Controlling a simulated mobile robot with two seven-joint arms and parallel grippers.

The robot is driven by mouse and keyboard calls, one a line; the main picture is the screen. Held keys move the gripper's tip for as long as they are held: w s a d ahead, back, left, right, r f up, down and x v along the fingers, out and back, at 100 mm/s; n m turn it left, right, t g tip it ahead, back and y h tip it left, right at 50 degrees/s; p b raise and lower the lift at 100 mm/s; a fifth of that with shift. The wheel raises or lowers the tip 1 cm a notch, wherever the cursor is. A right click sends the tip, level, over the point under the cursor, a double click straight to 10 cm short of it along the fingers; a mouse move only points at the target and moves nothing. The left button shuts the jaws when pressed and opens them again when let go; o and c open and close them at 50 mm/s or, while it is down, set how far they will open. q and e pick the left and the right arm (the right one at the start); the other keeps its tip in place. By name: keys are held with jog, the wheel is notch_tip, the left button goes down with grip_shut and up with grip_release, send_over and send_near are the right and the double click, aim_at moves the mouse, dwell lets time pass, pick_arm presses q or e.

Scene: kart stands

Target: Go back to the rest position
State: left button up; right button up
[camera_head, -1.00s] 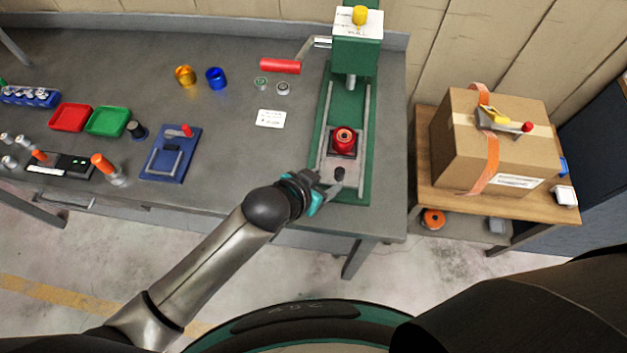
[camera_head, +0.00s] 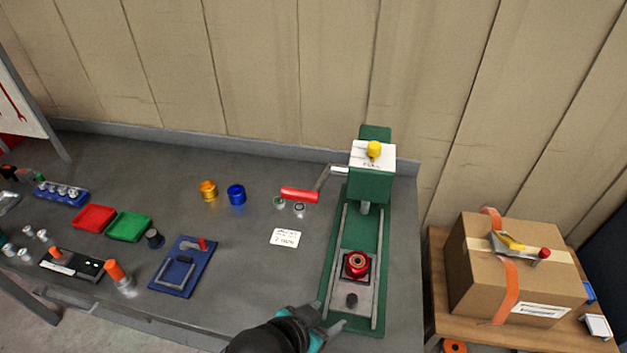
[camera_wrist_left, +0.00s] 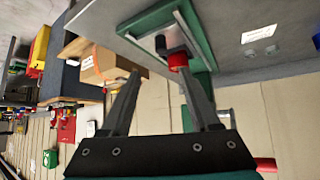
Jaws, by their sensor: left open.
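My left gripper (camera_head: 330,317) is at the front left of the green press (camera_head: 384,215), low in the head view. Its fingers are spread with nothing held between them. In the left wrist view the open fingers (camera_wrist_left: 158,75) point toward the press base, with a red part (camera_wrist_left: 177,61) and black knob (camera_wrist_left: 161,44) beyond the tips. The red round part (camera_head: 356,264) sits on the press's sliding plate, behind the black knob (camera_head: 352,300). The gripper appears apart from both. My right gripper is not in view.
The grey bench (camera_head: 250,275) holds a red-handled crank (camera_head: 299,195), gold ring (camera_head: 208,189), blue ring (camera_head: 236,194), blue fixture (camera_head: 184,267), and red (camera_head: 94,218) and green (camera_head: 129,226) trays. A cardboard box (camera_head: 515,280) stands on a wooden side table at right.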

pick_arm(q)
jog(key=s+a+r+n+g+y, duration=0.1)
jog(key=s+a+r+n+y, duration=0.3)
jog(key=a, duration=0.6)
jog(key=s+a+f+n+g+y, duration=0.1)
jog(key=s+a+n+g+y, duration=0.15)
jog(key=s+a, duration=0.6)
notch_tip(320, 180, down, 34)
jog(key=s+a+b, duration=0.1)
jog(key=a+b, duration=0.1)
jog(key=b, duration=0.9)
jog(key=s+a+f+g+b, duration=0.1)
jog(key=s+f+b, duration=0.4)
jog(key=f, duration=0.6)
jog(key=s+a+f+g+b, duration=0.1)
jog(key=s+f+b, duration=0.3)
jog(key=s+f, duration=0.6)
jog(key=shift+a+f+b, duration=0.2)
jog(key=shift+f+b, duration=0.2)
jog(key=shift+f, duration=0.35)
